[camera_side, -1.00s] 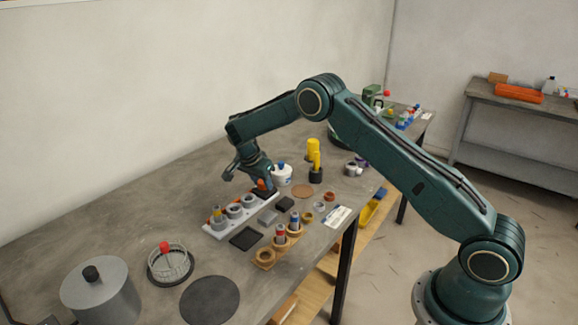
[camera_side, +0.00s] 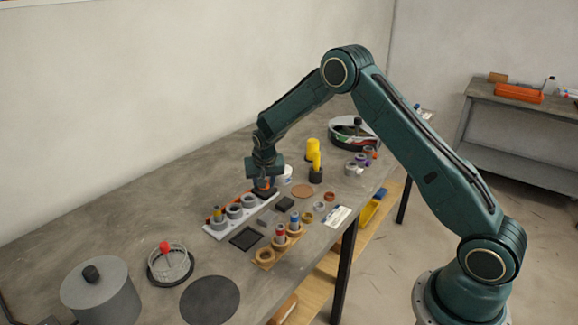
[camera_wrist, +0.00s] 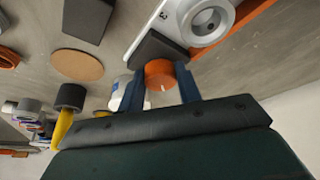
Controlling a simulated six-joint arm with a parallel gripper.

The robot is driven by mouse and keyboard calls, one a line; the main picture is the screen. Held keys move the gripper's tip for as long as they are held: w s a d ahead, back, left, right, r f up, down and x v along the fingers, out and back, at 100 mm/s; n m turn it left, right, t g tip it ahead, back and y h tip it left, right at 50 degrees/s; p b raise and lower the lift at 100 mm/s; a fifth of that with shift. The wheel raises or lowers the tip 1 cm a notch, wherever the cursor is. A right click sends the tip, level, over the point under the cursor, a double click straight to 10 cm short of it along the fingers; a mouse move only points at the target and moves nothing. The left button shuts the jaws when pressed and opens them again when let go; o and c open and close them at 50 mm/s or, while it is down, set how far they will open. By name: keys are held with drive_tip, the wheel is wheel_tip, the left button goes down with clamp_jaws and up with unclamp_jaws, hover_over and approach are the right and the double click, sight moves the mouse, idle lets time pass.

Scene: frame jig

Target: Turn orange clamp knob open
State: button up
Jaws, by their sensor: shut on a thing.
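The orange clamp knob (camera_wrist: 160,75) sits between the two fingers of my gripper (camera_wrist: 160,95) in the wrist view, with a pale mark on its face. My gripper is shut on it. In the side view my gripper (camera_side: 265,180) points down at the far end of the white jig (camera_side: 215,233), and the orange knob (camera_side: 264,184) shows only in part between the fingers. The dark clamp block (camera_wrist: 157,47) lies beside the knob. The jig holds several grey rings, one with a yellow and blue peg in it.
A white bottle (camera_side: 286,174) stands close behind my gripper. A wooden rack (camera_side: 265,261) with pegs is in front. A wire basket (camera_side: 170,264) and grey canister (camera_side: 100,293) are at the left.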

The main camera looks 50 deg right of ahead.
drive_tip(key=n, duration=0.1)
drive_tip(key=n+y, duration=0.1)
drive_tip(key=n, duration=0.1)
drive_tip(key=n+t, duration=0.1)
drive_tip(key=shift+d+r, duration=0.1)
drive_tip(key=shift+d, duration=0.15)
drive_tip(key=shift+d+n+y, duration=0.1)
drive_tip(key=shift+n+y, duration=0.8)
drive_tip(key=shift+n, duration=1)
drive_tip(key=o, duration=1)
drive_tip(key=shift+s, duration=0.1)
drive_tip(key=v, duration=1.3)
drive_tip(key=shift+s+r, duration=0.2)
drive_tip(key=shift+r, duration=0.1)
